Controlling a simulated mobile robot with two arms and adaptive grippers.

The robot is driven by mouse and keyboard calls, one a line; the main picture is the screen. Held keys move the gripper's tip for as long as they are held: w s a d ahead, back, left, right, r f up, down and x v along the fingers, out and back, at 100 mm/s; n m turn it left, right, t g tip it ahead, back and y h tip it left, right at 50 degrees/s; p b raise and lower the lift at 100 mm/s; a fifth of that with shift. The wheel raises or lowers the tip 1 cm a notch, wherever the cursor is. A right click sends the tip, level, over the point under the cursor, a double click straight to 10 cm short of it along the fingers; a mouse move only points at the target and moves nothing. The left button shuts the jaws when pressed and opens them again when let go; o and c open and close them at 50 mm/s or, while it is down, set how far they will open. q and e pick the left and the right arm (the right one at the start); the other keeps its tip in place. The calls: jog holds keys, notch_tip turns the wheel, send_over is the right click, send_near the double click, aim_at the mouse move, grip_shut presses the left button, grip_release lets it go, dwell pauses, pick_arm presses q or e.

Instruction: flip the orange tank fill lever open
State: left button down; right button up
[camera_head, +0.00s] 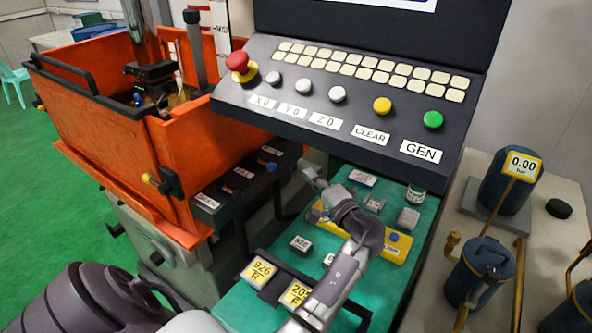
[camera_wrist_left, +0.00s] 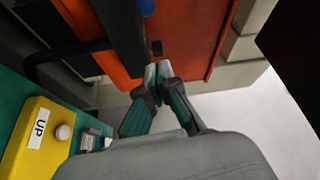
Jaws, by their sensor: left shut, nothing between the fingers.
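The orange tank (camera_head: 100,130) stands at the left in the head view. On its near corner is a small black and yellow latch-like part (camera_head: 165,182). A black panel (camera_head: 240,185) with several small white labels and a blue knob juts from its side. The labels are too small to read, and I cannot tell which part is the fill lever. My left gripper (camera_head: 318,180) is shut and empty, to the right of the panel and apart from it.
A control console (camera_head: 340,100) with a red stop button overhangs the scene. A green-topped bench (camera_head: 240,305) carries a yellow box, which shows in the left wrist view with an "UP" label (camera_wrist_left: 40,128), and several small blocks. Blue canisters (camera_head: 478,265) stand at the right.

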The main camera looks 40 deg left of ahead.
aim_at(263, 163)
pick_arm(q)
jog(key=s+a+p, duration=0.1)
jog(key=a+p, duration=0.3)
jog(key=a, duration=0.5)
pick_arm(e)
jog(key=r, duration=0.4)
jog(key=shift+w+a+r, duration=0.25)
jog(key=shift+w, duration=0.15)
pick_arm(q)
jog(key=shift+w+f, duration=0.1)
jog(key=shift+f, duration=0.05)
pick_arm(e)
jog(key=shift+f, duration=0.15)
